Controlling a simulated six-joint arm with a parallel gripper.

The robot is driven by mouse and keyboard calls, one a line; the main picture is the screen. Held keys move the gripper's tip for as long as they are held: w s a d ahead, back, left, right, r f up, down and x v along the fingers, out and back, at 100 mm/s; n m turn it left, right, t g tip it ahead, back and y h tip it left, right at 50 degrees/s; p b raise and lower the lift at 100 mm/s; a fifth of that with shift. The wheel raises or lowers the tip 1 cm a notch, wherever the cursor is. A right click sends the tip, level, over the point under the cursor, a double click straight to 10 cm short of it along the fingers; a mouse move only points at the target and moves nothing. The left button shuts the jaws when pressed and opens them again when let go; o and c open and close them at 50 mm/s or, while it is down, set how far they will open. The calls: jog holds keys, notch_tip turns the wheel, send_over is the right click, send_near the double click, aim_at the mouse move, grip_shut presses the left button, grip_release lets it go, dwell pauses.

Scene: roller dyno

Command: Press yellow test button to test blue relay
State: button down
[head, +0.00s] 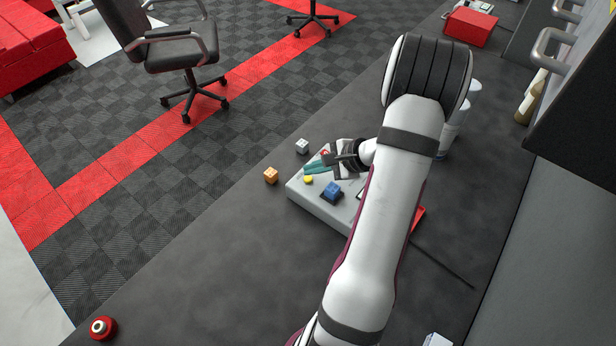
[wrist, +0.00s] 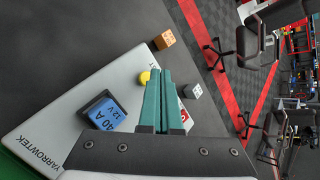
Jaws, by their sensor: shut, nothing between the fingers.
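The light grey tester box (head: 330,212) sits on the dark bench; its label reads YARROWTEK in the wrist view (wrist: 50,130). The blue relay (head: 332,190) is seated on its top; it also shows in the wrist view (wrist: 107,115), marked 40 A 12V. The round yellow test button (head: 308,180) is near the box's far left edge; the wrist view shows it (wrist: 145,77) just beside the fingertips. My gripper (head: 308,170) has teal fingers that are shut and empty, close by the button. I cannot tell whether they touch it. My arm hides the box's right part.
An orange relay (head: 271,175) and a grey relay (head: 302,146) lie on the bench beyond the box. A red round object (head: 101,327) is at the lower left. White containers stand behind my arm.

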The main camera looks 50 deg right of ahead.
jog(key=shift+f, duration=0.15)
dwell(0.4)
jog(key=shift+f, duration=0.25)
jog(key=shift+f, duration=0.45)
dwell(0.5)
jog(key=shift+r, duration=0.85)
notch_tip(320, 180, up, 5)
dwell(0.6)
dwell(0.5)
